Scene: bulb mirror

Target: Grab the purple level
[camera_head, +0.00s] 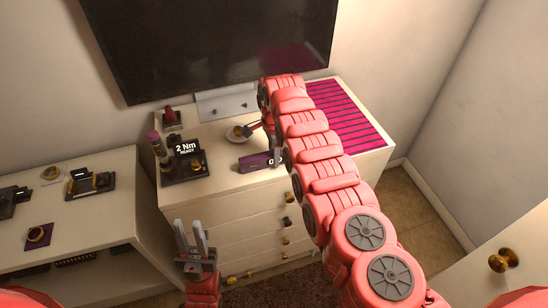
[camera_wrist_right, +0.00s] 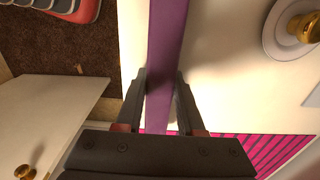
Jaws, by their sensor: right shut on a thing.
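The purple level (camera_head: 256,161) is a long bar near the front edge of the white dresser top, its right end hidden behind my right arm. In the right wrist view the level (camera_wrist_right: 166,45) runs between the two fingers of my right gripper (camera_wrist_right: 161,76), which is shut on it. In the head view my right arm hides most of that gripper. I cannot tell whether the level rests on the top or is slightly raised. My left gripper (camera_head: 191,224) points up in front of the dresser, empty, its fingers apart.
On the dresser (camera_head: 230,205), a black "2 Nm" device (camera_head: 186,165) stands left of the level, a plate with a gold piece (camera_head: 238,133) behind it, and a magenta striped mat (camera_head: 345,115) to the right. A lower cabinet with items stands left. A dark screen (camera_head: 210,40) hangs behind.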

